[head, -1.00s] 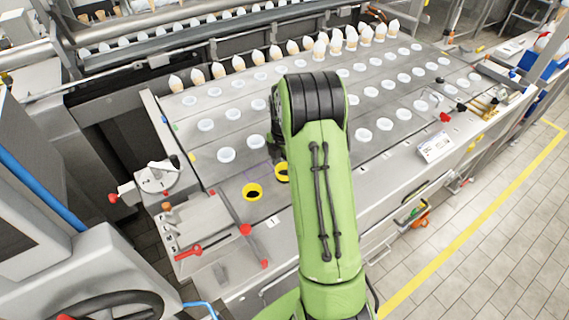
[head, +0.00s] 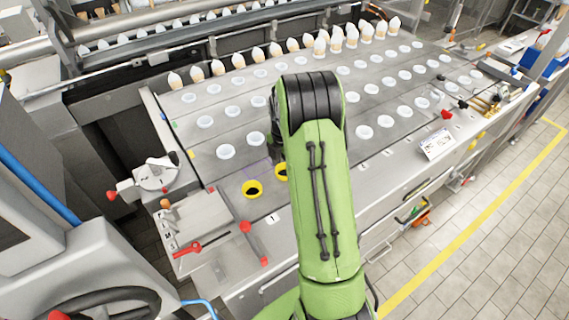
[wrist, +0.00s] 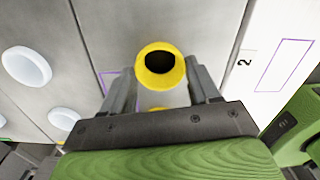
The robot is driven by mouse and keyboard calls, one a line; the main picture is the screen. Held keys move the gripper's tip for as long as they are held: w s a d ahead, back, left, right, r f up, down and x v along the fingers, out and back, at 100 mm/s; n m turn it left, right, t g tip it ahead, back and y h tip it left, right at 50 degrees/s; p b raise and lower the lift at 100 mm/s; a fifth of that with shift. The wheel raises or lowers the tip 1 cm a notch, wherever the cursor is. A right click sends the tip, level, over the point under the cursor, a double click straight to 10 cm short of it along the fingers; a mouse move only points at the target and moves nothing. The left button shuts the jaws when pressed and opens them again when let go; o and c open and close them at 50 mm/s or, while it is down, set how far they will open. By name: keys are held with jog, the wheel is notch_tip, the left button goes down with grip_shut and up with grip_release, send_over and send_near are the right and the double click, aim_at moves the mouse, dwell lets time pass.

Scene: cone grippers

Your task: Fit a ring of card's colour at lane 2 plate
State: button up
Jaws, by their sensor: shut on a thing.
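My gripper (wrist: 160,75) has its two fingertips on either side of a yellow ring (wrist: 160,62) with a dark hole, and it is shut on that ring. The ring lies over the grey plate (wrist: 110,30) beside a "2" label. In the head view my arm partly hides this ring (head: 281,172). Another yellow ring (head: 252,189) sits to its left, near the "1" label. A sliver of yellow shows low between my fingers; I cannot tell what it is. Whether the held ring is seated or above the plate is unclear. No colour card can be made out for certain.
White rings (head: 226,152) fill rows across the plate. Cones (head: 218,68) stand along the back. Purple outlines (wrist: 283,65) mark spots near the label.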

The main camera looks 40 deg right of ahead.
jog(key=shift+f+b, duration=0.3)
jog(key=shift+f, duration=0.2)
jog(key=o, duration=0.9)
jog(key=shift+r, duration=0.1)
notch_tip(320, 180, up, 16)
jog(key=shift+f+p, duration=0.2)
jog(key=shift+p, duration=1.05)
